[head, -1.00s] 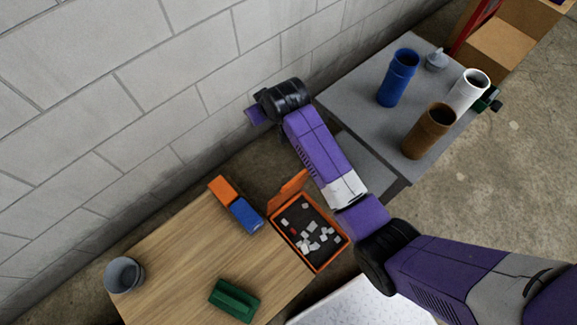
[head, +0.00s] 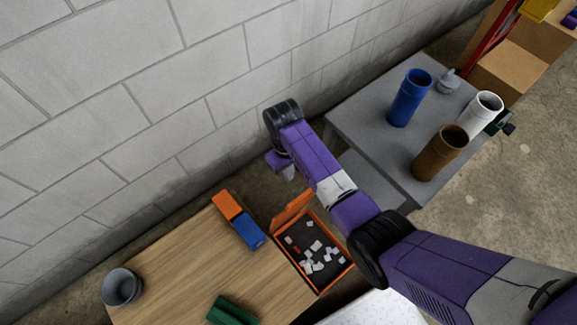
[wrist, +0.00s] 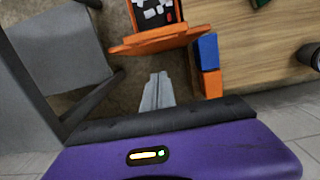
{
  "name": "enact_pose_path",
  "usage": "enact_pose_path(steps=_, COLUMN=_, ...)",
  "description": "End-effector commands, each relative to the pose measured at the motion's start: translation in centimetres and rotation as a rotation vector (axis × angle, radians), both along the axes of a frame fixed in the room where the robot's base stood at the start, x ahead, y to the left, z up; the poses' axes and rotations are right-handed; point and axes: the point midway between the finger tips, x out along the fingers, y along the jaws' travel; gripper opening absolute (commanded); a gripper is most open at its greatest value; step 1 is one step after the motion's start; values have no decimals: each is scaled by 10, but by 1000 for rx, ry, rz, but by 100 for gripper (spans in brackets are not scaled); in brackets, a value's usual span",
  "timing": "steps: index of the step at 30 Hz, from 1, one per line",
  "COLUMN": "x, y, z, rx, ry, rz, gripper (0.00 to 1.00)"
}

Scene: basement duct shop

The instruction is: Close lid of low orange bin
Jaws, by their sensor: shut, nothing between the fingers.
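The low orange bin (head: 326,285) stands at the right end of the wooden table, with small white pieces and a red one on its dark floor. Its orange lid (head: 291,211) stands open, raised along the wall-side edge. In the wrist view the lid (wrist: 160,40) crosses the upper middle, with part of the bin's inside (wrist: 152,12) beyond it. My gripper (wrist: 158,78) is shut and empty, its fingertips just short of the lid's outer face. In the head view my gripper (head: 289,177) is partly hidden by my wrist, on the wall side of the lid.
An orange and blue block (head: 238,220) lies on the wooden table (head: 180,265) beside the lid. A green object (head: 231,311) and a grey cup (head: 122,287) are also there. The grey table (head: 375,130) carries blue, brown and white cylinders. The block wall (head: 130,130) is close behind my gripper.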

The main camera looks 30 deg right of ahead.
Motion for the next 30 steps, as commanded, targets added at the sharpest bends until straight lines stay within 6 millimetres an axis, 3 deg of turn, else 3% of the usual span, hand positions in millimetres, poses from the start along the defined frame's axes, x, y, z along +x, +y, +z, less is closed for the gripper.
enact_pose_path(steps=5, x=-3, y=-1, z=-33, rx=0, ry=2, rz=0, gripper=0)
enact_pose_path(steps=15, x=-38, y=-7, z=-34, rx=0, ry=0, rz=0, gripper=0)
enact_pose_path(steps=30, x=-42, y=-8, z=-35, rx=1, ry=-3, rz=0, gripper=0)
